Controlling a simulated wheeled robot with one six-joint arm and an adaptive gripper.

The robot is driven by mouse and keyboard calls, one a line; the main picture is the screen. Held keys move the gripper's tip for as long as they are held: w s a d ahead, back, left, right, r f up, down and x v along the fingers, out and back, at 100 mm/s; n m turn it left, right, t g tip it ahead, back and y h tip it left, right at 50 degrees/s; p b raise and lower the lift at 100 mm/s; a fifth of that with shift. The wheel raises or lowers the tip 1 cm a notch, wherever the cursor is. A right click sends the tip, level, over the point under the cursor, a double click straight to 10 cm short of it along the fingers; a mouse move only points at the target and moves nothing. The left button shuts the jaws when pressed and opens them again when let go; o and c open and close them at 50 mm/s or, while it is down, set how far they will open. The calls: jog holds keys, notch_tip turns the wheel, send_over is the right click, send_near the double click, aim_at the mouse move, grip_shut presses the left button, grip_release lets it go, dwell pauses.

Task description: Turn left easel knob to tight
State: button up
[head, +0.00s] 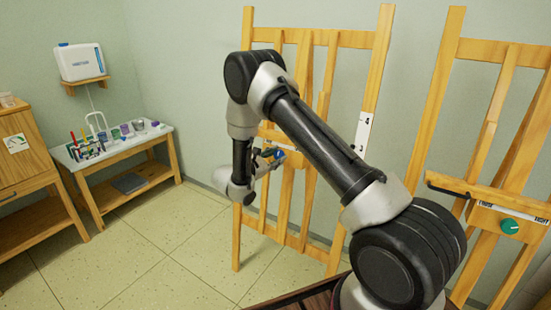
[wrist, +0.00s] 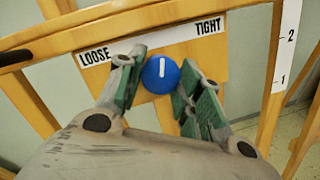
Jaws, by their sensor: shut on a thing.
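The left easel (head: 375,70) is wooden and stands against the back wall. Its knob (wrist: 161,74) is round and blue with a white line, on a wooden block below a label strip (wrist: 150,42) reading LOOSE at left and TIGHT at right. The white line stands nearly upright, pointing between the two words. My gripper (wrist: 163,65) has one finger on each side of the knob and is shut on it. In the head view my gripper (head: 270,155) is at the easel's crossbar, and a bit of blue shows there.
A second easel (head: 440,95) at right has a green knob (head: 510,226) and its own label strip. A white-topped table (head: 120,145) with art supplies and a wooden cabinet (head: 22,150) stand left. The floor between is clear.

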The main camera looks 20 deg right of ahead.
jog(key=m+g, duration=0.1)
jog(key=m, duration=0.4)
jog(key=shift+w+r, duration=0.1)
jog(key=shift+r, duration=0.05)
jog(key=shift+r+m+y, duration=0.1)
jog(key=shift+m+y, duration=0.3)
jog(key=shift+m, duration=1.6)
jog(key=o, duration=1)
jog(key=shift+o, duration=0.2)
jog(key=shift+g, duration=0.3)
